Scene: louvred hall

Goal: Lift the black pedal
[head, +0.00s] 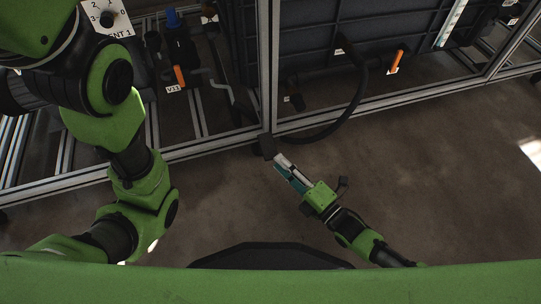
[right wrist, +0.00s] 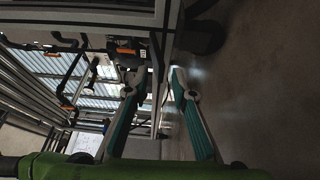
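A small black part (head: 267,145) sits at the foot of the metal frame's upright in the head view; it looks like the black pedal, but its shape is unclear. In the right wrist view a dark rounded part (right wrist: 205,38) at the frame's foot may be the same piece. My right gripper (head: 280,161) points at this foot, with its tips just short of the black part. In the right wrist view the right gripper (right wrist: 157,78) has its two teal-backed fingers apart, with nothing held between them. My left arm shows at the left, but its gripper is out of view.
The aluminium frame (head: 400,104) carries dark panels, a black hose (head: 350,108) and orange-handled valves (head: 396,61). A tag marked V33 (head: 173,89) hangs at the left. The brown floor (head: 450,190) in front of the frame is clear.

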